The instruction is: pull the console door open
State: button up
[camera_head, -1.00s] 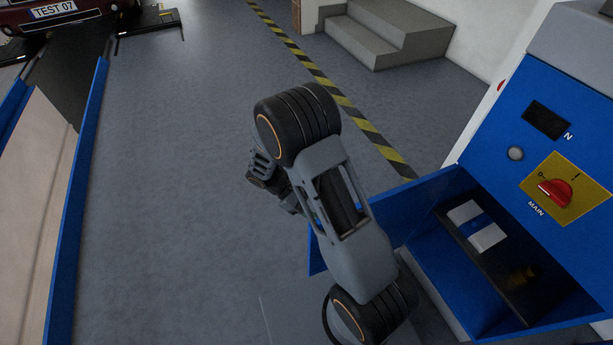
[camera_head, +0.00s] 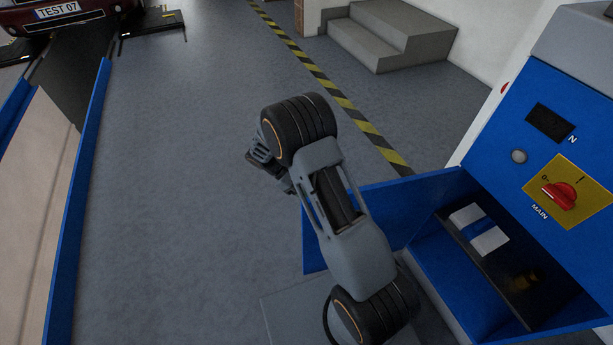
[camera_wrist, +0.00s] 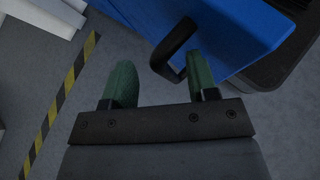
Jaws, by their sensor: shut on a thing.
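The blue console door (camera_head: 345,215) stands swung out to the left of the console (camera_head: 540,110), and the compartment behind it is exposed. My arm hides part of the door in the head view. In the wrist view, the door (camera_wrist: 225,30) has a black looped handle (camera_wrist: 163,58). My gripper (camera_wrist: 160,62) has green fingers on either side of the handle's outer bar, the right one inside the loop by the door, and is shut on the handle. The fingertips are hidden in the head view.
The compartment shelf holds a white and blue box (camera_head: 479,229) and a small dark yellowish object (camera_head: 525,281). A red main switch (camera_head: 560,195) sits on the console front. Grey steps (camera_head: 385,40) stand at the back. Open floor (camera_head: 180,180) lies left of the door.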

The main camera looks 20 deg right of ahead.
jog(key=w, duration=0.2)
jog(key=w+d, duration=0.1)
jog(key=w, duration=0.1)
jog(key=shift+w, duration=0.3)
jog(key=shift+r, duration=0.1)
dwell(0.6)
